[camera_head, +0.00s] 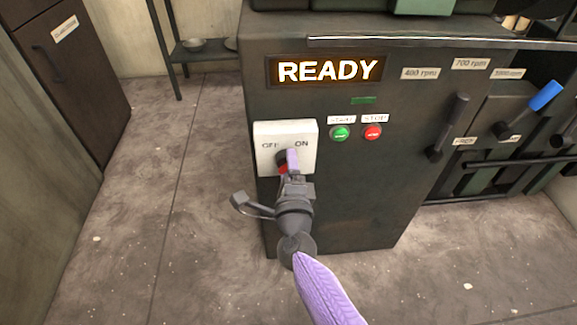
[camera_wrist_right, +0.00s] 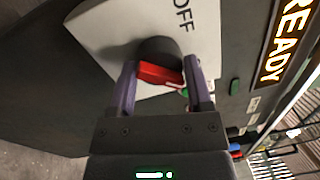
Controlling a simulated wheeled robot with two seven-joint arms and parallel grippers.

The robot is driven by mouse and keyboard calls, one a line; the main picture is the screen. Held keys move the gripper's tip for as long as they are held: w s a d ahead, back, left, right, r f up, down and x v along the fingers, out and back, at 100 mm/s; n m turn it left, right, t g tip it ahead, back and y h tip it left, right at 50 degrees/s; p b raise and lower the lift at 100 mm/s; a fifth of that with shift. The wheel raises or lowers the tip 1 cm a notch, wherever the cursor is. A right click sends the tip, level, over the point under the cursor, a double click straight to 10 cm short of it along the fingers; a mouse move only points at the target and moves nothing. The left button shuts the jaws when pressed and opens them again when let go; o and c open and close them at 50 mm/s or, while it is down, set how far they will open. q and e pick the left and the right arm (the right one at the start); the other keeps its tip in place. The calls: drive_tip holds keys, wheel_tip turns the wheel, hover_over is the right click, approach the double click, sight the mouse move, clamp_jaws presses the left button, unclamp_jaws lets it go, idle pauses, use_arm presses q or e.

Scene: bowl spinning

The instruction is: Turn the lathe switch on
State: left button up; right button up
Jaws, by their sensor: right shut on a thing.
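The lathe switch is a white panel (camera_head: 300,133) marked OFF and ON on the front left of the dark lathe cabinet. Its knob, with a red handle (camera_head: 283,169), is mostly hidden in the head view by my right gripper (camera_head: 289,160). In the right wrist view, the red handle (camera_wrist_right: 158,75) sits on a dark round base, between the purple fingers of my right gripper (camera_wrist_right: 161,82). The gripper is shut on the handle. I cannot tell for sure which mark the handle points at. My left gripper is not in view.
A lit READY sign (camera_head: 326,70) is above the switch. A green START button (camera_head: 340,133) and a red STOP button (camera_head: 372,133) are to its right. Levers, one blue-handled (camera_head: 546,95), stand farther right. The floor to the left is clear.

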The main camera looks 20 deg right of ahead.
drive_tip(key=shift+f, duration=0.15)
drive_tip(key=o, duration=1.2)
drive_tip(key=shift+c, duration=0.2)
drive_tip(key=shift+o, duration=0.5)
use_arm(q)
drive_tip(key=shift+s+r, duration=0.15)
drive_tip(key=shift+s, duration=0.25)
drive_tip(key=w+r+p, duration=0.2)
drive_tip(key=p, duration=0.1)
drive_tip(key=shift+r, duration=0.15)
use_arm(e)
drive_tip(key=v, duration=1)
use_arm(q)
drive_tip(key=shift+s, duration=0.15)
